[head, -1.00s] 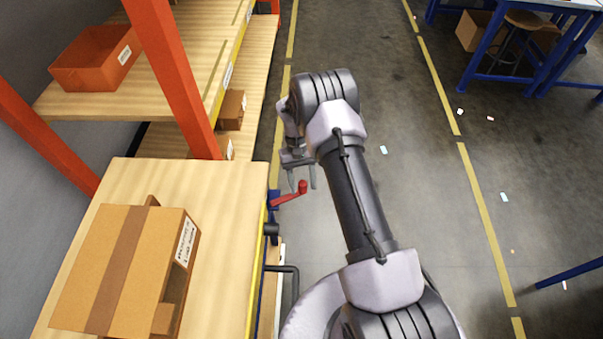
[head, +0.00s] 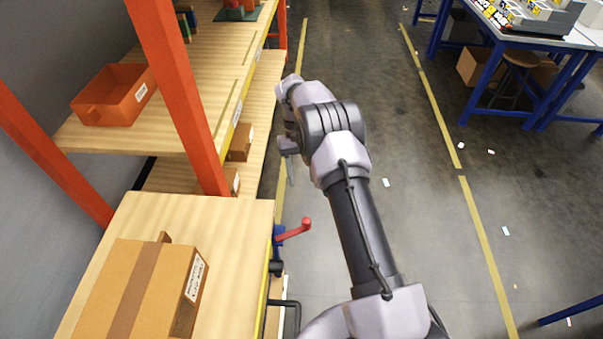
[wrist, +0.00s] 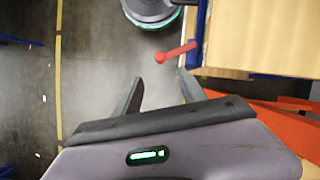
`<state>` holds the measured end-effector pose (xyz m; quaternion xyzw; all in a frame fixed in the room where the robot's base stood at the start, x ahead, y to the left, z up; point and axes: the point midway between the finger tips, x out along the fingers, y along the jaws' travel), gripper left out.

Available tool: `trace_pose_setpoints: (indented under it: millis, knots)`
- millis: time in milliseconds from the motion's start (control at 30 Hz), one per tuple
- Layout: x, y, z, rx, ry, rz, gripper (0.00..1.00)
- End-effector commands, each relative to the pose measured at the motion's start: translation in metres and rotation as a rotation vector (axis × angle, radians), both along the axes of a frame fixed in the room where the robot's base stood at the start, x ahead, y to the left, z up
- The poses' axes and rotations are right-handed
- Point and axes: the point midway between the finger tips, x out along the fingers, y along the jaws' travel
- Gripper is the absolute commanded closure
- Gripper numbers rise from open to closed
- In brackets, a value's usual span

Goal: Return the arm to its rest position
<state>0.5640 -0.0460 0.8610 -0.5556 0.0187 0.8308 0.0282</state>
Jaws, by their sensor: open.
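My arm reaches forward over the aisle floor in the head view, bent at the elbow. My gripper (head: 290,170) hangs beyond the end of the wooden shelf, partly hidden by my own arm. In the wrist view my gripper (wrist: 158,84) shows two dark fingers spread apart with nothing between them. A red crank handle (head: 294,229) on a blue clamp sticks out from the shelf edge, nearer to me than the gripper. The handle also shows in the wrist view (wrist: 176,53), just beyond the fingertips and apart from them.
A cardboard box (head: 135,290) stands on the near wooden shelf (head: 225,215). An orange bin (head: 115,95) sits on the farther shelf, behind an orange post (head: 180,95). A blue-legged workbench (head: 540,40) and a stool (head: 515,75) are at the back right. The middle aisle floor is mostly clear.

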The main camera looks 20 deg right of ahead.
Motion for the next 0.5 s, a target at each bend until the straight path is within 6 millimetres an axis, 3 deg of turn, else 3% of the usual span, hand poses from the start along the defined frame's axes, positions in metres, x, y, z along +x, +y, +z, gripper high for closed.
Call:
trace_pose_setpoints:
  millis: [200, 267, 367, 400, 467, 500]
  knots:
    - [0.0, 0.0, 0.002, 0.0, -0.003, 0.0, 0.51]
    - [0.002, 0.002, 0.016, -0.001, -0.021, -0.004, 0.51]
    - [0.0, 0.01, 0.081, 0.002, -0.107, -0.023, 0.51]
    - [-0.007, 0.015, 0.117, 0.004, -0.158, -0.036, 0.51]
    - [-0.025, 0.024, 0.169, 0.01, -0.239, -0.062, 0.51]
    - [-0.041, 0.031, 0.2, 0.016, -0.293, -0.08, 0.51]
